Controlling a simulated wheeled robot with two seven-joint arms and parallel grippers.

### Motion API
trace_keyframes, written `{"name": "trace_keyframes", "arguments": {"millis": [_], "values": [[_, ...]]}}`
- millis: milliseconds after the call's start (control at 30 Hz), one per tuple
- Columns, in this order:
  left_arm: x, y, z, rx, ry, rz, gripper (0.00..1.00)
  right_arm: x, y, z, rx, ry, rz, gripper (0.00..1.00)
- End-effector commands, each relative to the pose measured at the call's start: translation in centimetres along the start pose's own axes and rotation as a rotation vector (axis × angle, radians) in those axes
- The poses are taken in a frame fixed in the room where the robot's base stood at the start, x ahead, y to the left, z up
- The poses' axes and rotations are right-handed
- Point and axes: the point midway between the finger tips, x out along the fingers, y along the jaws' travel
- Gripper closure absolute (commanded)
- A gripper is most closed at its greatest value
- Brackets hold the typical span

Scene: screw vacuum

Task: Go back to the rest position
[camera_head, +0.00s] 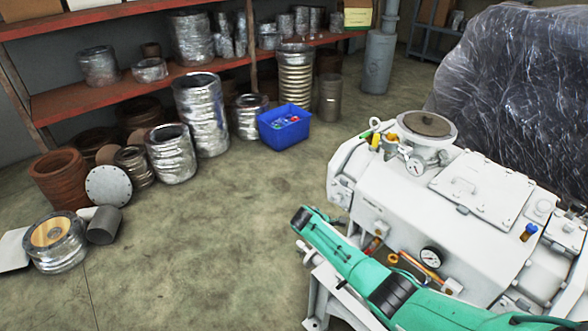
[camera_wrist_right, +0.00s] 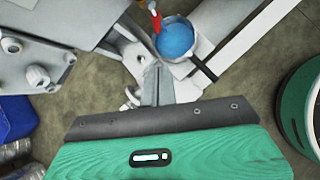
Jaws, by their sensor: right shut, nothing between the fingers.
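My right arm (camera_head: 345,262), green, reaches in from the lower right of the head view, in front of the white vacuum machine (camera_head: 395,205). Its far end lies over the machine's near left side, and its fingers cannot be made out there. In the right wrist view my right gripper (camera_wrist_right: 157,82) appears shut and empty beyond a dark plate and the green wrist. White machine parts and a round blue part (camera_wrist_right: 176,37) with a red piece beside it lie beyond the fingers. My left gripper is not in view.
A blue bin (camera_head: 284,127) with small items stands on the floor behind the machine's left. Red shelves (camera_head: 120,90) hold wrapped cylinders, with more parts on the floor. A wrapped bulk (camera_head: 515,85) stands at the right.

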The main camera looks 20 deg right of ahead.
Motion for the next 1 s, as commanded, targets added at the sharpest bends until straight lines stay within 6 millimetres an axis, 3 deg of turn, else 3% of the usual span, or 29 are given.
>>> {"name": "trace_keyframes", "arguments": {"millis": [133, 267, 433, 600, 767, 1000], "values": [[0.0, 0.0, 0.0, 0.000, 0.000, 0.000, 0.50, 0.0, -0.5, -0.4, 0.008, 0.011, 0.001, 1.00], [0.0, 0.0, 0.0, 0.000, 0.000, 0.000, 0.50, -0.2, -3.0, -2.2, 0.059, 0.069, 0.002, 1.00], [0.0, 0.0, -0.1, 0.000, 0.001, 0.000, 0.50, -1.6, -8.9, -5.0, 0.199, 0.207, -0.010, 1.00], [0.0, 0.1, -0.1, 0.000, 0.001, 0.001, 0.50, -3.6, -15.1, -6.0, 0.367, 0.341, -0.051, 1.00], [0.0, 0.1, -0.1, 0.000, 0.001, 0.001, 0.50, -6.1, -20.7, -5.3, 0.534, 0.455, -0.104, 1.00], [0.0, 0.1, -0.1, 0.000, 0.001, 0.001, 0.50, -10.5, -28.2, -1.2, 0.796, 0.594, -0.199, 1.00]]}}
